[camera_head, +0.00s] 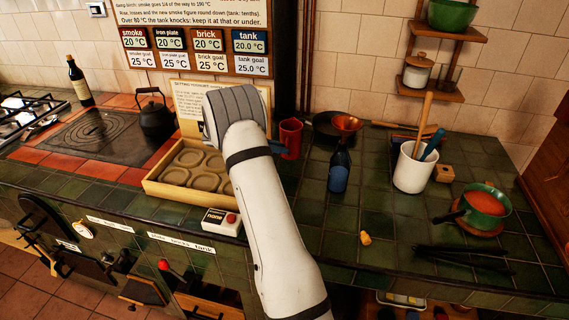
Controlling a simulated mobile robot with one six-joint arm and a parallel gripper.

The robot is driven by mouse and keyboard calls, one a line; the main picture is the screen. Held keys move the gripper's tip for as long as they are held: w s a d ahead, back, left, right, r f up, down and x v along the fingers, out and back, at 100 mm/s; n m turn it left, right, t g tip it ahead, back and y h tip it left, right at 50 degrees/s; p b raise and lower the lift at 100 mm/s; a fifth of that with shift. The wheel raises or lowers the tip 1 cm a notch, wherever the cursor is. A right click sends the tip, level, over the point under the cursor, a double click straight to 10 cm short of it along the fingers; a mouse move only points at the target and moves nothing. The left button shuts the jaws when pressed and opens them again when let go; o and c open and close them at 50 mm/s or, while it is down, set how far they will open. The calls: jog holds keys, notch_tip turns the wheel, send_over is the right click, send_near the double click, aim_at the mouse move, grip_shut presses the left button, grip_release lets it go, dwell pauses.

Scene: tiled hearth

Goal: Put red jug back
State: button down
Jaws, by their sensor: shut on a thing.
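The red jug (291,138) is upright near the back of the green tiled counter, just right of my white arm. My gripper (279,147) shows only as a small dark part beside the jug's lower left side; my wrist and forearm hide the rest. It is shut on the red jug. The jug's left side is partly covered, and I cannot tell whether its base touches the tiles.
A wooden tray of round moulds (160,190) and a black kettle (154,117) stand left. A blue bottle with a copper funnel (339,170), a white utensil crock (411,170) and a green pan (485,207) stand right. Front-middle tiles are mostly clear.

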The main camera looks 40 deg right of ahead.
jog(key=f, duration=0.6)
jog(key=shift+s+d+p, duration=0.1)
jog(key=shift+d+p, duration=0.2)
jog(key=shift+d, duration=0.05)
jog(key=shift+r, duration=0.1)
